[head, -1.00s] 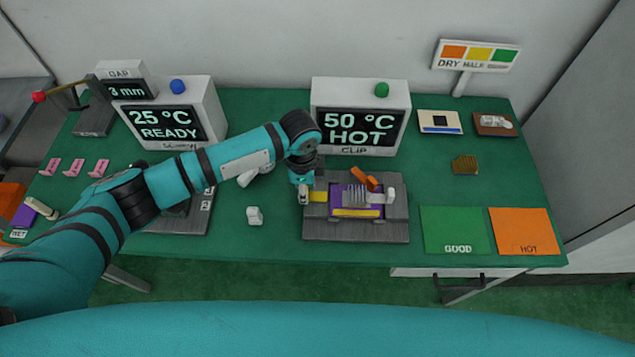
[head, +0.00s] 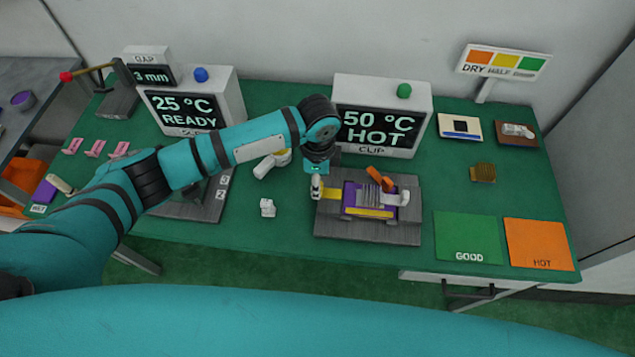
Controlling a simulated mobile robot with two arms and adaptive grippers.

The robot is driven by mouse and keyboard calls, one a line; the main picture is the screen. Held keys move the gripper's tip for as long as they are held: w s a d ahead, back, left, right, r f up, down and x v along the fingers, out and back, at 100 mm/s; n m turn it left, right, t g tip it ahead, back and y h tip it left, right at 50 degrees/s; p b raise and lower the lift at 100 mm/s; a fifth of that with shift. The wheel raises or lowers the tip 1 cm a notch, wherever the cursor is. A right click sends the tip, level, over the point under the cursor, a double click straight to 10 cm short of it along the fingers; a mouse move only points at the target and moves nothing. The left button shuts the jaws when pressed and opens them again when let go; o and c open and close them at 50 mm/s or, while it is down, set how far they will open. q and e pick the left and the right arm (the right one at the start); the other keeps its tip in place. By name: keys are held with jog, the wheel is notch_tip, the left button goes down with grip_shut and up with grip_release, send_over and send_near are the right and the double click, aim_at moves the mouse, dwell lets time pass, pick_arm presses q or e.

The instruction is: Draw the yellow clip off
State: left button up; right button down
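A yellow clip (head: 332,194) sticks out at the left end of the purple part (head: 350,203) on the dark grey fixture (head: 367,231). Another yellow strip (head: 370,212) lies along the front of that purple part. I cannot tell if the two yellow pieces are joined. An orange lever (head: 379,176) stands tilted at the back of the fixture, and a white piece (head: 404,197) is at its right end. My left gripper (head: 317,190) points down at the left end of the yellow clip. Its fingers are too small to tell whether they grip it. My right gripper is not in view.
A display (head: 377,125) reading 50 °C HOT stands behind the fixture. A small white block (head: 267,208) lies to the left of it. Green GOOD (head: 467,237) and orange HOT (head: 539,243) mats lie to the right. A white and yellow object is partly hidden by my arm.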

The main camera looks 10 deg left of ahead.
pick_arm(q)
notch_tip(320, 180, up, 9)
jog(key=shift+r, duration=0.2)
dwell(0.5)
